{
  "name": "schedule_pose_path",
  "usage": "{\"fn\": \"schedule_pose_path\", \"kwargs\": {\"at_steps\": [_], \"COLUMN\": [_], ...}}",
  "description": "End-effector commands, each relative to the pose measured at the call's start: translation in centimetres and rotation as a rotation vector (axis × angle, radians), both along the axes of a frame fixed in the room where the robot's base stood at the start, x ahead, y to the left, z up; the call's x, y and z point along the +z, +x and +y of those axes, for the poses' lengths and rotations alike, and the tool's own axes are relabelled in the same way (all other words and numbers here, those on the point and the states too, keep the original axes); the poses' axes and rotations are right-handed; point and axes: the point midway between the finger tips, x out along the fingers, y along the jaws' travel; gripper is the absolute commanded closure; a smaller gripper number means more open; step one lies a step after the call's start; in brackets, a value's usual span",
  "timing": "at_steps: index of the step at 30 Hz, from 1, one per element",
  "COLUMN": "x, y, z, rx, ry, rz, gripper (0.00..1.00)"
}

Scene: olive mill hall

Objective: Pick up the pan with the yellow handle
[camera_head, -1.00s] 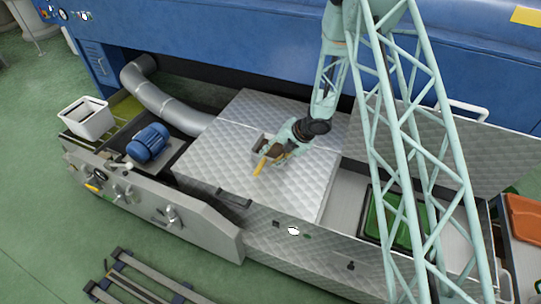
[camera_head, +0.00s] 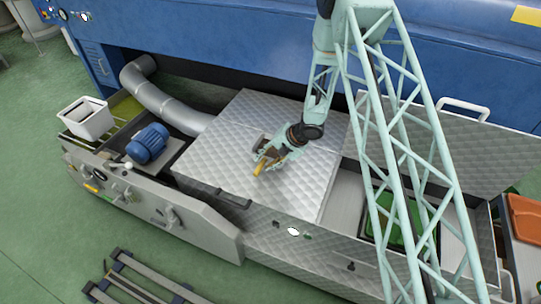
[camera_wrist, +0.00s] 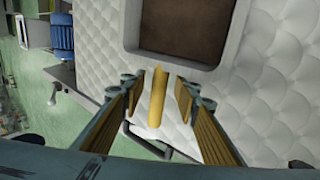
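The pan (camera_wrist: 239,22) has a grey metal rim and a brown square inside, and lies on the quilted metal cover. The far part is cut off by the top edge of the wrist view. Its yellow handle (camera_wrist: 157,98) points back toward my gripper (camera_wrist: 161,88). The fingers are apart, one on each side of the handle, with gaps visible between. In the head view my gripper (camera_head: 266,156) is over the handle (camera_head: 258,168) and hides much of the pan (camera_head: 260,140).
The quilted cover (camera_head: 215,150) around the pan is clear. A raised lid (camera_head: 440,155) stands to the right, beside an open bay with a green tray (camera_head: 395,225). A blue motor (camera_head: 148,142), a white bin (camera_head: 87,118) and a grey duct (camera_head: 165,100) lie to the left.

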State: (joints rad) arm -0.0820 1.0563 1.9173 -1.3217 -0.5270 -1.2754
Motion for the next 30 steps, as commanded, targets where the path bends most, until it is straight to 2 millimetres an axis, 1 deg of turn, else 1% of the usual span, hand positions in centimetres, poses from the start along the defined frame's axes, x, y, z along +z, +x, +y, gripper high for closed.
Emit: {"fn": "schedule_pose_path", "kwargs": {"at_steps": [1,3,6,25,30], "x": [-0.6,-1.2,-1.6,-1.7,-1.7], "y": [0.1,0.2,0.4,0.4,0.4], "z": [0.3,0.6,0.9,1.0,1.0], "rx": [0.001,0.0,-0.001,0.0,0.0], "ry": [-0.001,0.0,0.0,0.0,0.0], "rz": [0.001,0.002,0.001,0.0,0.0], "gripper": [0.71,0.71,0.71,0.71,0.87]}}
